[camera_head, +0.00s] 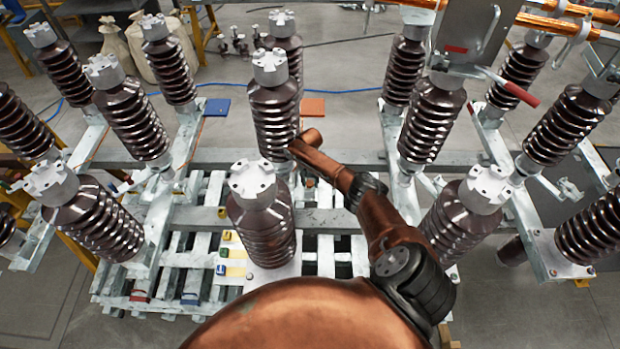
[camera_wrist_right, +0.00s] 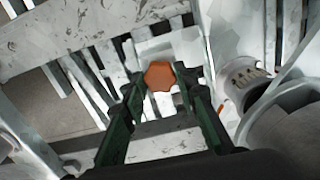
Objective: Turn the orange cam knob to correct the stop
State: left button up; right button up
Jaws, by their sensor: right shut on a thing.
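The orange cam knob (camera_wrist_right: 160,75) has a lobed outline and sits over a pale metal plate in the right wrist view. My right gripper (camera_wrist_right: 161,86) has its two dark green fingers on either side of the knob, shut on it. In the head view my copper right arm reaches forward from the lower right to the middle of the frame. I cannot make out its fingers or the knob there. The stop cannot be told apart from the metalwork around it. My left gripper is not in view.
Brown ribbed insulators with grey caps stand around the arm, one close in front (camera_head: 262,225) and one behind (camera_head: 272,110). Pale steel beams (camera_head: 325,218) form the frame beneath.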

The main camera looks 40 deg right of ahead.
aim_at(310, 182)
jog(key=m+p, duration=0.1)
jog(key=m, duration=0.1)
jog(key=shift+a+m, duration=0.1)
jog(key=shift+m, duration=0.3)
jog(key=shift+m+p, duration=0.65)
jog(key=shift+m, duration=0.75)
jog(key=o, duration=1.2)
jog(key=shift+c, duration=0.2)
notch_tip(310, 182, up, 12)
